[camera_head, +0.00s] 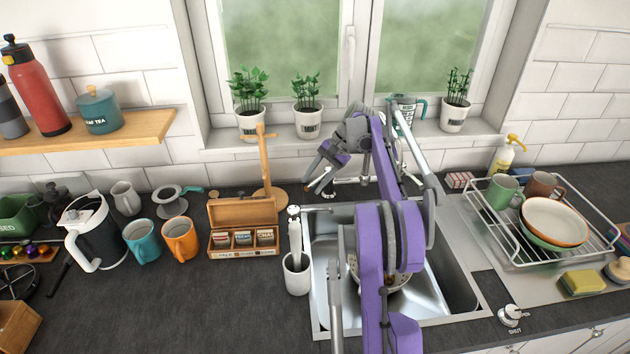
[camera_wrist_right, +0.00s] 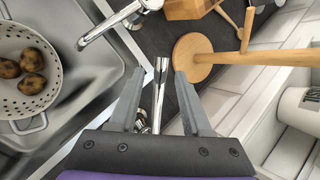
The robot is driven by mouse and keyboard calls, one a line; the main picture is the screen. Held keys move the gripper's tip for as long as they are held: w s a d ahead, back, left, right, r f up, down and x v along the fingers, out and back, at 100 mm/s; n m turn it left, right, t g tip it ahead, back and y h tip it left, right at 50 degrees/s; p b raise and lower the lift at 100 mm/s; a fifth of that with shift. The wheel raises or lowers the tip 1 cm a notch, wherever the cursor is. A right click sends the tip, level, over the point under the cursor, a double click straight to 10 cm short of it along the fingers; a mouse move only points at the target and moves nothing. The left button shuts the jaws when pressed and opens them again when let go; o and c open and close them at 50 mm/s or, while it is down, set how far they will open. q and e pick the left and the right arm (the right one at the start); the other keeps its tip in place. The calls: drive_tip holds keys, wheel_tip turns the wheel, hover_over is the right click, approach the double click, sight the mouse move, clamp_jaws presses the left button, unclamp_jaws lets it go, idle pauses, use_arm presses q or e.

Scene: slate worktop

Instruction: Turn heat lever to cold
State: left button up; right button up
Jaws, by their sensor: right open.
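The chrome heat lever (camera_wrist_right: 160,85) is a slim rod in the right wrist view, lying between the two grey fingers of my right gripper (camera_wrist_right: 158,76). The fingers are open, with a visible gap on each side of the rod. The chrome tap spout (camera_wrist_right: 118,22) reaches over the sink beyond them. In the head view my right gripper (camera_head: 314,171) is behind the sink, near the tap; my purple arm hides much of the tap there, and I cannot make out the lever. My left gripper is not in view.
A wooden stand (camera_wrist_right: 240,57) is close beside the right finger. The steel sink (camera_head: 440,312) holds a white colander (camera_wrist_right: 12,102) with potatoes. A wooden tea box (camera_head: 243,212) and a white brush holder (camera_head: 297,275) stand left of the sink; a dish rack (camera_head: 510,245) stands right.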

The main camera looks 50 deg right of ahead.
sight(314, 184)
wheel_tip(314, 184, up, 10)
drive_tip(key=p, duration=0.1)
drive_tip(key=c, duration=0.3)
drive_tip(key=shift+w+n, duration=0.1)
drive_tip(key=shift+n, duration=0.4)
drive_tip(key=shift+c, duration=1.2)
drive_tip(key=shift+w+a+r+n+h, duration=0.15)
drive_tip(key=shift+n+h, duration=0.25)
drive_tip(key=shift+n, duration=0.6)
clamp_jaws()
wheel_tip(314, 184, down, 9)
drive_tip(key=w+n+h+b, duration=0.1)
drive_tip(key=n+h, duration=0.2)
drive_tip(key=n, duration=1.1)
drive_tip(key=shift+w+a+r+h, duration=0.15)
drive_tip(key=shift+w+a+h, duration=0.1)
drive_tip(key=shift+h, duration=0.15)
